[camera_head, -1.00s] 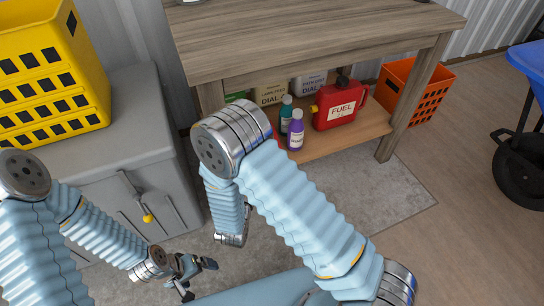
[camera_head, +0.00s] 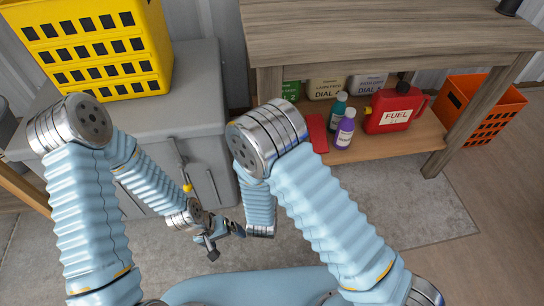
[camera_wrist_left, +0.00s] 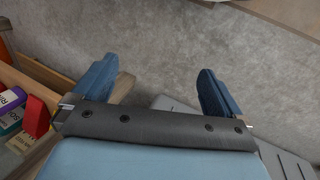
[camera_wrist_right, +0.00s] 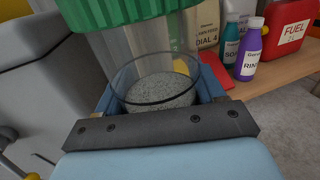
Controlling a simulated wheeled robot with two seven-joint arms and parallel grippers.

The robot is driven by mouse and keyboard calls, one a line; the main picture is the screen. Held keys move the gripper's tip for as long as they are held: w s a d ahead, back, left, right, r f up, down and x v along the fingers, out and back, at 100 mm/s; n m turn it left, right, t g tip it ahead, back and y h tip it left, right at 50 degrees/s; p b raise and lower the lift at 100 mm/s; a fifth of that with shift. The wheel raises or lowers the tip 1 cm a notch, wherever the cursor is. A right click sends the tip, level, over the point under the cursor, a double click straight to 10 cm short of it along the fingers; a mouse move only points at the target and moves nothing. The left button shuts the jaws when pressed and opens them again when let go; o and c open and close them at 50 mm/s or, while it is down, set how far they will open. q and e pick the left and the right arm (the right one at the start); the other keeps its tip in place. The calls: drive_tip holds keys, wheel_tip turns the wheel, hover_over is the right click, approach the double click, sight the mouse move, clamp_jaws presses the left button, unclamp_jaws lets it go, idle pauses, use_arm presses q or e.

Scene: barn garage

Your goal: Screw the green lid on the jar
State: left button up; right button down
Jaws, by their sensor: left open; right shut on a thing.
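In the right wrist view my right gripper (camera_wrist_right: 158,95) is shut on a clear glass jar (camera_wrist_right: 126,80), its blue fingers on either side. Grey, grainy material shows through the jar's lower part. A ribbed green lid (camera_wrist_right: 125,10) shows above the jar, cut off by the top edge; I cannot tell whether it is seated on the rim. In the head view the right gripper and jar are hidden behind my arm. My left gripper (camera_head: 226,243) is open and empty, low over the floor; its spread fingers also show in the left wrist view (camera_wrist_left: 157,85).
A wooden workbench (camera_head: 390,38) has a lower shelf with a red fuel can (camera_head: 396,110), a purple bottle (camera_head: 344,130) and a teal bottle (camera_head: 338,108). An orange crate (camera_head: 482,108) stands at right. A yellow crate (camera_head: 95,50) sits on a grey cabinet (camera_head: 190,75).

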use_arm(q)
drive_tip(key=w+d+r+n+g+y, duration=0.1)
drive_tip(key=w+d+r, duration=0.1)
drive_tip(key=w+r, duration=0.8)
drive_tip(key=w+d+r+y, duration=0.1)
drive_tip(key=w+r, duration=0.6)
drive_tip(key=r, duration=0.5)
drive_tip(key=d+r+n, duration=0.1)
drive_tip(key=d+r, duration=0.3)
drive_tip(key=s+d+r+y, duration=0.1)
drive_tip(key=d+r, duration=0.3)
drive_tip(key=s+d+r+n+y, duration=0.1)
drive_tip(key=d+r, duration=0.3)
drive_tip(key=shift+d+r+n+t, duration=0.15)
drive_tip(key=shift+n+t, duration=0.15)
drive_tip(key=shift+w, duration=0.1)
drive_tip(key=shift+f, duration=4.05)
